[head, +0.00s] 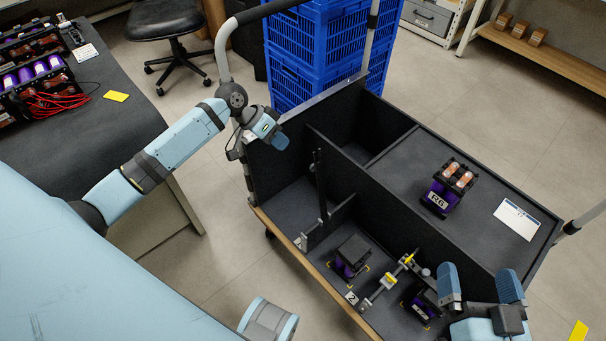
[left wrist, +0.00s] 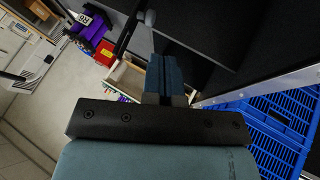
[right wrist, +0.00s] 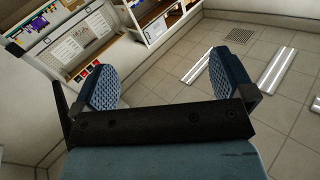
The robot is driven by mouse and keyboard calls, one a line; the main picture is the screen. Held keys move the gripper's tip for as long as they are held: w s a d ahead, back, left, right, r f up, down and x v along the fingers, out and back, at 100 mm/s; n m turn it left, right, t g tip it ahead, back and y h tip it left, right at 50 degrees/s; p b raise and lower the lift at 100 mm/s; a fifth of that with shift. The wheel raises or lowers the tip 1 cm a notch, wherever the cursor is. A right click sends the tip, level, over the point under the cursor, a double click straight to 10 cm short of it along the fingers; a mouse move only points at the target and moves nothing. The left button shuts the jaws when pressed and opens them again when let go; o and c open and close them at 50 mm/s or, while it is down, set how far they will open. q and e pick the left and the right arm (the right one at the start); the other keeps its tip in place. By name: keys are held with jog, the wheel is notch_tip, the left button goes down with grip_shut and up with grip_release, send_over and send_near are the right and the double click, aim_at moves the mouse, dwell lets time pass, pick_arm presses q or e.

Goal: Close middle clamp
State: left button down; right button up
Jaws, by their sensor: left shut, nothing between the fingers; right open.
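In the head view, a silver clamp bar (head: 384,282) with yellow parts lies in the front bay of the black cart (head: 335,150), by a "2" label (head: 352,298). A dark ball-ended handle (head: 425,272) shows beside it. I cannot tell whether the clamp is fully open. A purple and black block (head: 352,256) stands left of it, and another (head: 422,306) stands right of it. My right gripper (head: 481,285) is open and empty, right of the clamp and apart from it. My left gripper (head: 280,141) is shut and empty by the cart's back left corner.
An upright black divider (head: 318,185) stands in the left bay. A purple unit marked R6 (head: 440,196) and a white card (head: 517,219) sit on the cart's right deck. Blue crates (head: 315,60) stand behind the cart. A dark table (head: 100,110) is at the left.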

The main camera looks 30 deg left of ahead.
pick_arm(q)
jog(key=b+x, duration=0.3)
jog(key=x, duration=0.6)
jog(key=shift+w+f+b, duration=0.3)
jog(key=shift+b, duration=0.05)
pick_arm(e)
jog(key=shift+s+a+r+t+y, duration=0.1)
jog(key=shift+a+r+t+y, duration=0.5)
jog(key=shift+a+r+y, duration=0.2)
pick_arm(q)
jog(key=shift+d+r, duration=0.1)
jog(key=shift+d, duration=0.05)
pick_arm(e)
jog(key=shift+r, duration=0.15)
